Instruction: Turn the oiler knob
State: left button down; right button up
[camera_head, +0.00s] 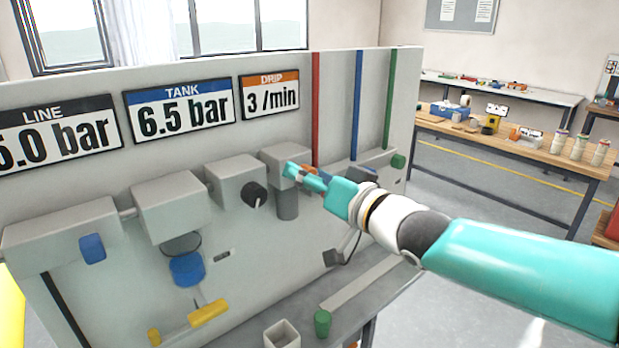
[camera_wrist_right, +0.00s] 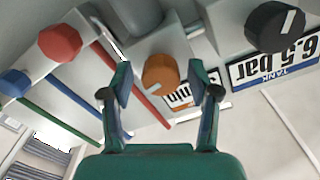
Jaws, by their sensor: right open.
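The oiler knob (camera_wrist_right: 160,72) is a round orange knob in the right wrist view, below the orange DRIP sign, which reads 3 /min. It is on the rightmost grey unit (camera_head: 283,153) of the row in the head view, where my gripper mostly covers it. My right gripper (camera_head: 290,172) is open at that unit. In the right wrist view its two teal fingers (camera_wrist_right: 160,80) stand on either side of the knob, with a visible gap on each side. My left gripper is not in view.
A black knob (camera_head: 254,195) with a white mark is on the neighbouring unit. A red knob (camera_wrist_right: 60,42) and a blue knob (camera_wrist_right: 14,83) are close by in the wrist view. Red, blue and green pipes (camera_head: 357,105) run up the panel. A workbench (camera_head: 500,140) stands behind.

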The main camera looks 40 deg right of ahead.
jog(key=shift+w, duration=0.1)
jog(key=c, duration=1.2)
jog(key=n+b, duration=0.1)
jog(key=n, duration=0.2)
jog(key=shift+a+f+b, duration=0.1)
jog(key=shift+b, duration=0.25)
grip_shut()
jog(key=n, duration=0.2)
jog(key=shift+n, duration=0.3)
jog(key=o, duration=1.2)
grip_release()
